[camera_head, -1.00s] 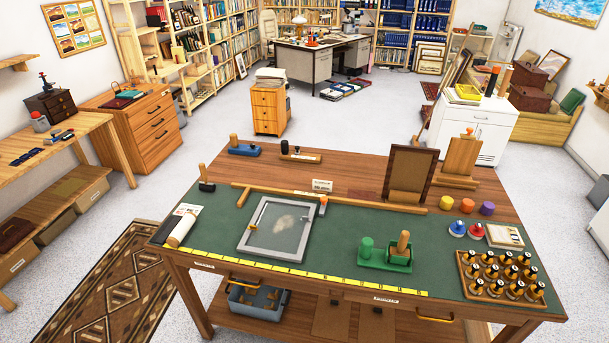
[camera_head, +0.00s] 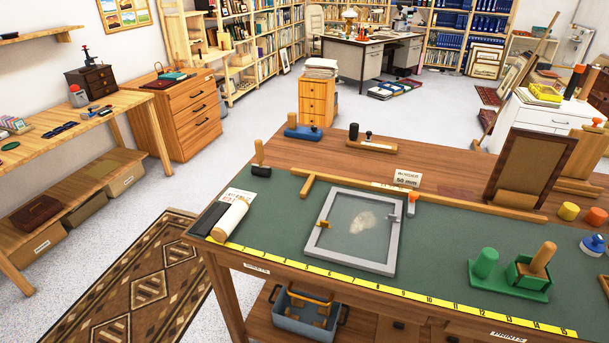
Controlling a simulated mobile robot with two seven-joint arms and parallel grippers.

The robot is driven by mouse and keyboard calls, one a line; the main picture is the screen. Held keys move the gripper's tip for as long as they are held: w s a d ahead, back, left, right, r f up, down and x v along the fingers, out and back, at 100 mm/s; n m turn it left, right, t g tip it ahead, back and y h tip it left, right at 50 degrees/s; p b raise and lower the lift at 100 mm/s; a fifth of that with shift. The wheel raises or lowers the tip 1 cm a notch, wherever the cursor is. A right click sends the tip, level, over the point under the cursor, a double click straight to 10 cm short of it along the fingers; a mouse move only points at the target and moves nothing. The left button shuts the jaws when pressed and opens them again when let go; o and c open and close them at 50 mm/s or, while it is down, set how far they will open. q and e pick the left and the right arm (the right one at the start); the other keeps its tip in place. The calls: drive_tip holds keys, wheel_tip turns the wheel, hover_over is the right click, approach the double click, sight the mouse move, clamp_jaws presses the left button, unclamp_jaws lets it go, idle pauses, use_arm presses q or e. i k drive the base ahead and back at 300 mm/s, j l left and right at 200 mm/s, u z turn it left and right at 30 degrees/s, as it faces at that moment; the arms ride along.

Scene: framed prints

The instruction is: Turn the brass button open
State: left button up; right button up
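A grey frame (camera_head: 312,246) lies flat on the green mat (camera_head: 440,248) of the workbench, with a pale smudged patch (camera_head: 363,222) inside it. A small brass button (camera_head: 322,224) sits on the frame's left side. A small grey fitting (camera_head: 394,217) sits on its right side. The brass button is too small to tell its exact turn. Neither of my grippers shows in the head view.
A yellow ruler strip (camera_head: 400,293) runs along the bench's front edge. A wooden fence strip (camera_head: 440,201) lies behind. Floor left of the bench carries a patterned rug (camera_head: 150,285).

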sight(325, 223)
drive_tip(key=i+j+u, duration=0.55)
drive_tip(key=i, duration=0.3)
drive_tip(key=l, duration=0.1)
